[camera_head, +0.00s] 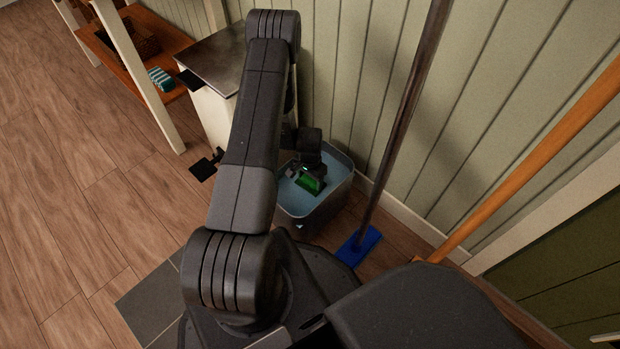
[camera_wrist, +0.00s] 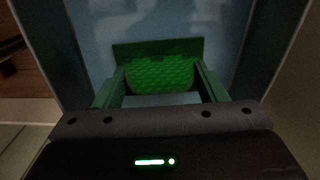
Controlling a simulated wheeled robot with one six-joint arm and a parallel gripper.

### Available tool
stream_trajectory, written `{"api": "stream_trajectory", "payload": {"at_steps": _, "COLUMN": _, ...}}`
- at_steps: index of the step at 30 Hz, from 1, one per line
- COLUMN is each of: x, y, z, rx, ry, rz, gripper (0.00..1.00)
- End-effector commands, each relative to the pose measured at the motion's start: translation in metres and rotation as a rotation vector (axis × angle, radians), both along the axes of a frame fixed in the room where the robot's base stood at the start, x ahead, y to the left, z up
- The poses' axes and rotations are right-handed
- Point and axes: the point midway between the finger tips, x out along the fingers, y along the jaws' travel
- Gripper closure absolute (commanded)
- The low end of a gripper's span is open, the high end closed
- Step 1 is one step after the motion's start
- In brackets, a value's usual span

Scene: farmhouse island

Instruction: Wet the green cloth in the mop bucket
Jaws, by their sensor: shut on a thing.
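The mop bucket (camera_head: 338,202) is a dark grey bin with bluish water inside, standing on the floor against the panelled wall. My gripper (camera_head: 305,178) reaches down into the bucket's opening. It is shut on the green cloth (camera_head: 312,184), which also shows between the fingers in the wrist view (camera_wrist: 160,72). In the wrist view the bucket's water lies around and beyond the cloth. I cannot tell exactly how much of the cloth is under the water. Part of the bucket is hidden behind my arm.
A mop with a blue head (camera_head: 358,246) leans on the wall right of the bucket, and an orange wooden pole (camera_head: 540,165) slants farther right. A pale cabinet (camera_head: 216,108) stands left of the bucket. A striped teal cloth (camera_head: 161,79) lies on a wooden shelf. The floor at left is clear.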

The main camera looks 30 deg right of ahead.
Motion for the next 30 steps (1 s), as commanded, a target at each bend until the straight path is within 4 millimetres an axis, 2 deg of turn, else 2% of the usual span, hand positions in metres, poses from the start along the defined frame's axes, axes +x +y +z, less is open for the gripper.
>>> {"api": "stream_trajectory", "payload": {"at_steps": 16, "x": 0.0, "y": 0.0, "z": 0.002, "rx": 0.001, "ry": 0.0, "rz": 0.0, "gripper": 0.53}}
{"api": "stream_trajectory", "payload": {"at_steps": 30, "x": 0.0, "y": 0.0, "z": 0.039, "rx": 0.0, "ry": 0.0, "rz": 0.0, "gripper": 0.53}}
